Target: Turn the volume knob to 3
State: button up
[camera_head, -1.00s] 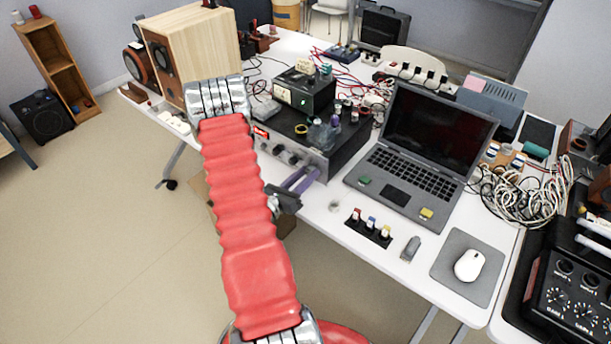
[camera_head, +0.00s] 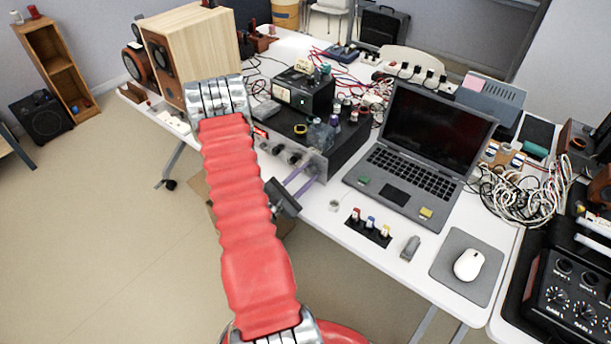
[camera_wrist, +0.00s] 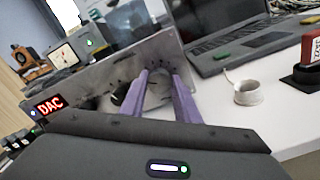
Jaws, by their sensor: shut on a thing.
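The amplifier (camera_head: 345,150) is a dark box with a silver front panel and a row of knobs, on the front edge of the white table. The volume knob (camera_wrist: 160,77) is a grey round shape at the panel's right end in the wrist view, partly hidden by my fingers. My gripper (camera_head: 312,170) reaches the panel from the front, its two purple fingers on either side of the knob. In the wrist view my gripper (camera_wrist: 160,74) is shut on the knob, with the fingers straddling it. The scale and the knob's pointer are too small to read.
A red lit DAC display (camera_wrist: 50,104) is on the panel's left. An open laptop (camera_head: 405,180) stands right of the amplifier. A small white ring (camera_head: 334,206) and a dark strip with coloured-cap knobs (camera_head: 368,228) lie near the table's front edge.

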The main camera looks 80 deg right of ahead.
jog(key=shift+f+m, duration=0.15)
jog(key=shift+m, duration=0.25)
jog(key=o, duration=1)
jog(key=shift+o, duration=0.2)
jog(key=v, duration=1.3)
jog(key=shift+w+a, duration=0.15)
jog(key=shift+a, duration=0.2)
